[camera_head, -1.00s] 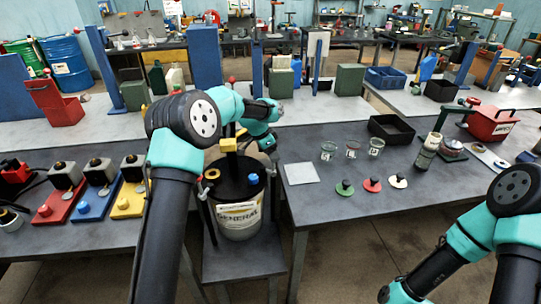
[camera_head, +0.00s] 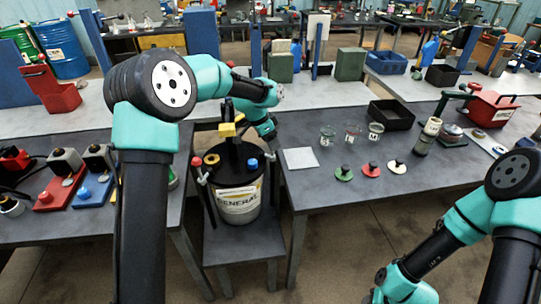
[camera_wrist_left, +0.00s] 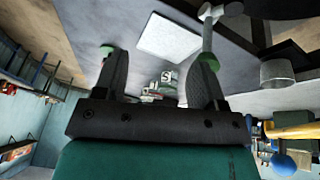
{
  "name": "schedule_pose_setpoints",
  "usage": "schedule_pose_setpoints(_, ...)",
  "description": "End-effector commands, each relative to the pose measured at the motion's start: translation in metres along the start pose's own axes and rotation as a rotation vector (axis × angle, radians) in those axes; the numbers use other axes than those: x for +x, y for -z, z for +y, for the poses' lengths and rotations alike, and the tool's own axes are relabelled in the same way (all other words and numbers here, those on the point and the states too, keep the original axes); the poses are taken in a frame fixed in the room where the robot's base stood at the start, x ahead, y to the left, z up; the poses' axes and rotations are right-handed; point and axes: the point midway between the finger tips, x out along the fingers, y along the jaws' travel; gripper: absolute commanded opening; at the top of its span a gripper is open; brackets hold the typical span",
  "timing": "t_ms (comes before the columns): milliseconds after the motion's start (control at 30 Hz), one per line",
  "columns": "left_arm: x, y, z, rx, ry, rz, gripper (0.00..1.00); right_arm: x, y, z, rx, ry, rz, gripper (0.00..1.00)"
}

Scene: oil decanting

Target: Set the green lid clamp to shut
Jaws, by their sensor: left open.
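The drum (camera_head: 240,205) with a black lid stands on a low stand between the tables. In the left wrist view a pale lever (camera_wrist_left: 208,30) with a green end (camera_wrist_left: 209,61) is by the right fingertip, apparently the green lid clamp. I cannot tell whether they touch. My left gripper (camera_wrist_left: 160,65) is open, with nothing clearly between its fingers. In the head view it is at the drum's far right side (camera_head: 270,137), fingertips hard to make out.
A yellow handle (camera_head: 228,130) and a blue cap (camera_head: 252,163) stand on the lid. On the right table are a pale square sheet (camera_head: 300,158), several cups and a green disc (camera_head: 343,174). A black tray (camera_head: 391,114) lies farther back.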

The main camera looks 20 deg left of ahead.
Motion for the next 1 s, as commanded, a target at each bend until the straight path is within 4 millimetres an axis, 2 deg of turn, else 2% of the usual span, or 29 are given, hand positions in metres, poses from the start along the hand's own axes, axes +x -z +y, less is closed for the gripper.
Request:
schedule_pose_setpoints(500,-0.010,-0.029,0.075,0.002,0.000,-0.001,0.64,0.000,0.000,0.000,0.000,0.000,0.000,0.43)
schedule_pose_setpoints(700,-0.011,-0.033,0.086,0.001,0.000,0.000,0.64,0.000,0.000,0.000,0.000,0.000,0.000,0.43)
schedule_pose_setpoints(1000,-0.011,-0.033,0.086,0.001,0.000,0.000,0.64,0.000,0.000,0.000,0.000,0.000,0.000,0.43)
